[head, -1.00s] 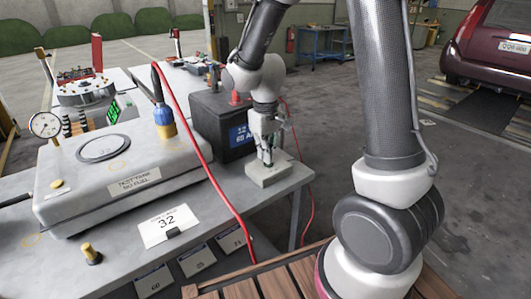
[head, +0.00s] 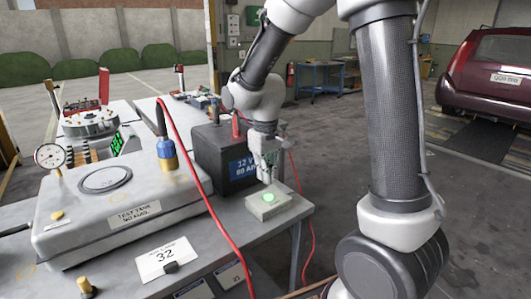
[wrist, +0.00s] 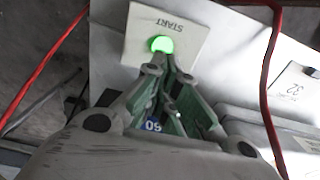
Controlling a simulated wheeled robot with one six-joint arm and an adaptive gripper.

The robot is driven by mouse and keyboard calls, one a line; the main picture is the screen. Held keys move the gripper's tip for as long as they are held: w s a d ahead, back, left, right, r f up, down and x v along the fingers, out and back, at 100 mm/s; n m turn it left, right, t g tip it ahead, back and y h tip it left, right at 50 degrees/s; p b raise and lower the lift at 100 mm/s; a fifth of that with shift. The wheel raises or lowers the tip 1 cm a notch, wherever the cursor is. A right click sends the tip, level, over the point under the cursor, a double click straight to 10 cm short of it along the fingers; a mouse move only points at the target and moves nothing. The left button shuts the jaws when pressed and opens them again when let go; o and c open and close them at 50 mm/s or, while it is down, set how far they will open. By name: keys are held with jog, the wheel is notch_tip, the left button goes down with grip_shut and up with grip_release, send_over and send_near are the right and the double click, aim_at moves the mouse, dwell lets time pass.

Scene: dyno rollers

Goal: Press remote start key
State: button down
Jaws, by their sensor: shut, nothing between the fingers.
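The remote start key is a pale grey block (head: 268,205) on the front right corner of the grey bench. Its round button (head: 269,197) glows green. In the wrist view the block (wrist: 185,45) carries the word START, and the lit button (wrist: 161,44) lies just beyond my fingertips. My gripper (head: 266,180) is shut and empty, pointing down close above the far side of the button. It also shows in the wrist view (wrist: 165,72). Whether the tips touch the block I cannot tell, but the button face is mostly uncovered.
A black battery (head: 222,157) stands close behind and left of the block. A red cable (head: 200,170) runs over the bench front. The test tank (head: 120,205), a card marked 32 (head: 163,256) and a dial gauge (head: 50,156) are to the left. Open floor lies right.

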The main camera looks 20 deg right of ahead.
aim_at(265, 195)
notch_tip(265, 195, up, 8)
jog(key=shift+w+r, duration=0.15)
jog(key=shift+r, duration=0.1)
dwell(0.7)
jog(key=s+d+r+m+t, duration=0.1)
jog(key=s+d, duration=0.4)
jog(key=s, duration=0.5)
jog(key=s+d+r+m+t, duration=0.2)
jog(key=s+d+r, duration=0.3)
jog(key=s, duration=0.5)
jog(key=shift+s+d+t, duration=0.4)
jog(key=shift+d+t, duration=0.1)
jog(key=shift+t, duration=0.2)
